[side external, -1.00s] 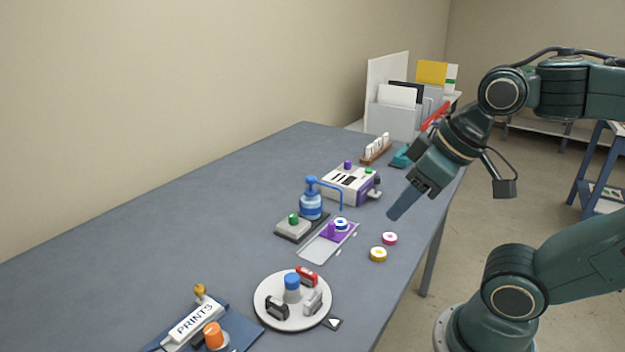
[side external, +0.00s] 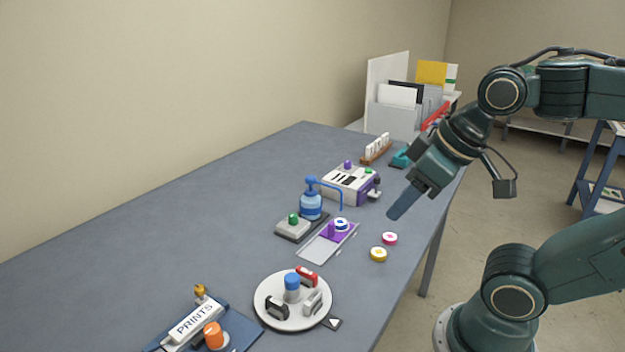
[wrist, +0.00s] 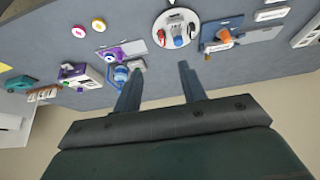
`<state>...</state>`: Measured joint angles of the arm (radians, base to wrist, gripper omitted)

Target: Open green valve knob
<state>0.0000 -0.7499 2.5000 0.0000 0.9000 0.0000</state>
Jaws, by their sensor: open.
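A green knob (side external: 293,219) stands on a grey block (side external: 288,230) beside the blue pump bottle (side external: 311,205). A smaller green knob (side external: 369,171) sits on top of the white and purple machine (side external: 347,186); I cannot tell which of the two is the valve. My gripper (side external: 393,214) hangs above the table's right edge, pointing down and left, apart from both knobs. In the wrist view my gripper (wrist: 160,67) is open, with nothing between its two fingers. The left finger partly covers the area near the pump there.
A purple and grey tray (side external: 319,249), a pink disc (side external: 390,239) and a yellow disc (side external: 378,254) lie near the right edge. A round white turntable (side external: 277,319) and a PRINTS unit (side external: 194,322) stand in front. The table's left side is clear.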

